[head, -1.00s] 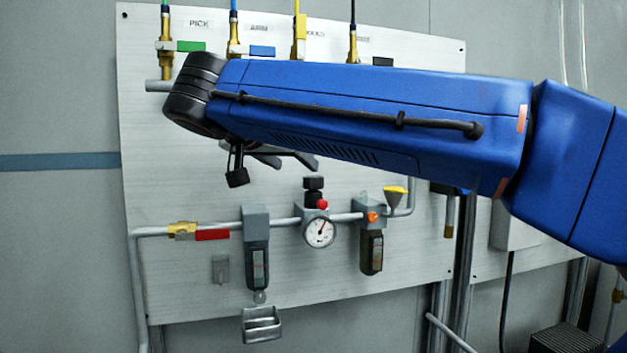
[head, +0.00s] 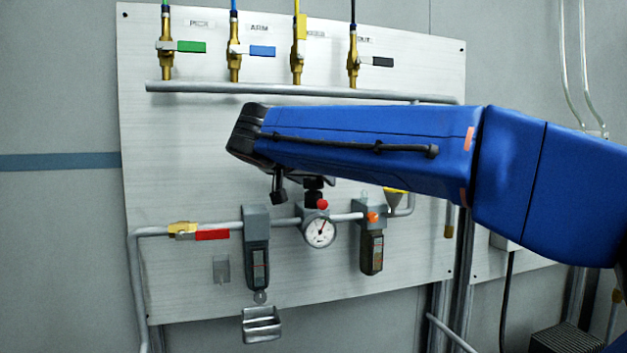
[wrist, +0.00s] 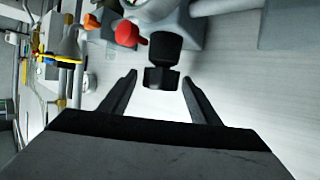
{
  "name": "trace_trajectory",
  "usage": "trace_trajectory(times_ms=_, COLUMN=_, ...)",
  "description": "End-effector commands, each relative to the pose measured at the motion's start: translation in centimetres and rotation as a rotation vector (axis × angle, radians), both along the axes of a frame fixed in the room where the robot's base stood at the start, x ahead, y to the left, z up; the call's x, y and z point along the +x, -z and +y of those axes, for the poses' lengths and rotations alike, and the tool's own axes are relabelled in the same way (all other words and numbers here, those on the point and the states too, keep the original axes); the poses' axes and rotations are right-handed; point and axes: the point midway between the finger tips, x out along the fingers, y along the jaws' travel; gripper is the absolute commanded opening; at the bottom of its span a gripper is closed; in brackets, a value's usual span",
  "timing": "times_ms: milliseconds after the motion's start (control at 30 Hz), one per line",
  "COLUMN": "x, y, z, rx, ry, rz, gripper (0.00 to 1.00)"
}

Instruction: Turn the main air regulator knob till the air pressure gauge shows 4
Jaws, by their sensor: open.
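The black regulator knob (wrist: 162,62) stands on the regulator above the round white gauge (head: 319,231). In the head view the knob (head: 314,190) is partly hidden behind my arm. The gauge needle points up and slightly right; its numbers are too small to read. In the wrist view my gripper (wrist: 158,82) is open, with a finger to each side of the knob's lower end in the picture. I see no contact. A red part (head: 322,204) sits beside the knob, above the gauge.
A grey filter bowl (head: 257,250) hangs left of the gauge and another unit (head: 371,245) hangs right of it. A yellow funnel-shaped part (head: 396,192) is further right. A red-handled valve (head: 212,235) is on the left pipe. Several valves line the panel's top.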

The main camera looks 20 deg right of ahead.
Motion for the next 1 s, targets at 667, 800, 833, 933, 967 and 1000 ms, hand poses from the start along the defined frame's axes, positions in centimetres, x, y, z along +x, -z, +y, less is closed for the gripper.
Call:
trace_trajectory(times_ms=667, x=0.3, y=0.18, z=-0.22, rx=0.0, ry=-0.001, rz=0.0, gripper=0.16)
trace_trajectory(times_ms=800, x=0.25, y=0.16, z=-0.26, rx=0.0, ry=-0.013, rz=0.0, gripper=0.16)
trace_trajectory(times_ms=833, x=0.24, y=0.16, z=-0.28, rx=0.0, ry=-0.02, rz=0.0, gripper=0.16)
trace_trajectory(times_ms=933, x=0.21, y=0.19, z=-0.32, rx=0.001, ry=-0.049, rz=0.0, gripper=0.16)
trace_trajectory(times_ms=967, x=0.22, y=0.21, z=-0.32, rx=0.002, ry=-0.063, rz=0.0, gripper=0.16)
trace_trajectory(times_ms=1000, x=0.2, y=0.18, z=-0.38, rx=0.001, ry=-0.082, rz=0.001, gripper=0.16)
